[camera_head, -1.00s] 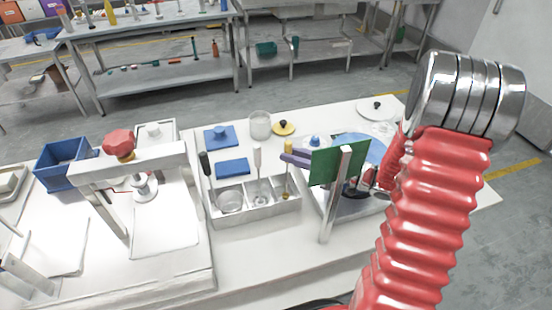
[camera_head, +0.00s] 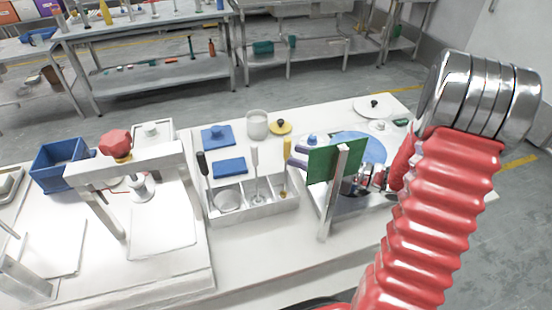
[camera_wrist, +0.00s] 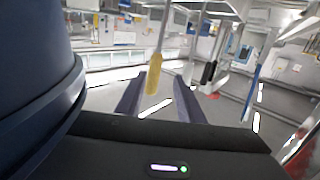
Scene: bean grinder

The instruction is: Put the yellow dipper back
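The yellow dipper (camera_head: 287,148) stands upright in the right compartment of a metal tray (camera_head: 265,211) in the head view. Its yellow handle (camera_wrist: 153,80) shows in the wrist view with a thin metal shaft running upward in the picture. My gripper (camera_wrist: 158,98) is open, with one finger on either side of the handle, closer to the left finger. I cannot tell if that finger touches it. In the head view a purple-grey finger (camera_head: 297,161) shows just right of the handle; a green board hides most of the gripper.
A black-handled tool (camera_head: 203,163) and a white-handled one (camera_head: 255,158) stand in the other compartments. The green board (camera_head: 335,163) on a post stands right of the tray. A press (camera_head: 125,170) stands left. Blue lids (camera_head: 230,167) lie behind the tray.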

